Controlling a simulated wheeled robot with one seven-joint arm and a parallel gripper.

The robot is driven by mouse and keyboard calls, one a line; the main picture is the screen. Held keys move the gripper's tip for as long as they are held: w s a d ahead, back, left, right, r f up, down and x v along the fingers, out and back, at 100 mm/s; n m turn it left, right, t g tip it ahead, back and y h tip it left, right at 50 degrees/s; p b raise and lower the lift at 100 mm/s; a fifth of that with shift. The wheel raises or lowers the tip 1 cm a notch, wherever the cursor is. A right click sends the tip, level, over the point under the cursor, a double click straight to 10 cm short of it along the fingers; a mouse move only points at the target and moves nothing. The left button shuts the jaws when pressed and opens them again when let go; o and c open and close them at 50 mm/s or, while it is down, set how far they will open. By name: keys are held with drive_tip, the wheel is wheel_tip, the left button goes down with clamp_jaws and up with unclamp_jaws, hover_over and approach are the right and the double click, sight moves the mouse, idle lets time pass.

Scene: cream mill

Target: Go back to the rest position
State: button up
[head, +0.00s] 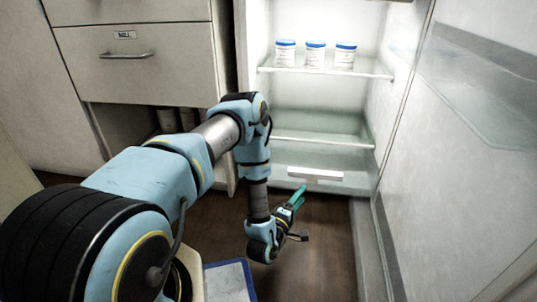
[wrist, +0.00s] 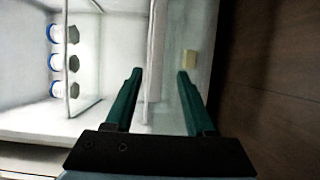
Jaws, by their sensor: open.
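My gripper (head: 298,197) is low in front of the open fridge, in the middle of the head view, above the dark wooden floor. Its two green fingers are apart with nothing between them, as the wrist view (wrist: 160,76) shows. The arm reaches out and bends down from the left. Beyond the fingers lie the lower part of the fridge and its bottom edge.
Three white jars with blue lids (head: 315,54) stand on the upper shelf (head: 325,70) of the fridge. The open fridge door (head: 460,130) is on the right. A drawer cabinet (head: 150,60) stands at left. A blue-edged mat or tray (head: 230,282) lies low at centre.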

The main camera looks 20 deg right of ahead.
drive_tip(key=w+r+m+g+y+p, duration=0.1)
drive_tip(key=w+r+m+p, duration=0.15)
drive_tip(key=w+r, duration=0.3)
drive_tip(key=w+a+r+m+g+y+p, duration=0.1)
drive_tip(key=w+a+r+m+g+y, duration=0.1)
drive_tip(key=w+a+r+y, duration=0.35)
drive_tip(key=w+a+r+m+g+y+p, duration=0.1)
drive_tip(key=w+a+r+m+y, duration=0.15)
drive_tip(key=a+r, duration=0.65)
drive_tip(key=s+a+r+m+g+y+p, duration=0.35)
drive_tip(key=s+a+r+g, duration=0.25)
drive_tip(key=s+a+r, duration=1.25)
drive_tip(key=w+p+v, duration=0.2)
drive_tip(key=p+v, duration=1.6)
drive_tip(key=p, duration=0.1)
drive_tip(key=w+r+p+v, duration=0.1)
drive_tip(key=w+p+v, duration=0.2)
drive_tip(key=p+v, duration=1.5)
drive_tip(key=shift+d+r+n+g+p, duration=0.3)
drive_tip(key=shift+d+n+p, duration=0.1)
drive_tip(key=shift+p, duration=0.35)
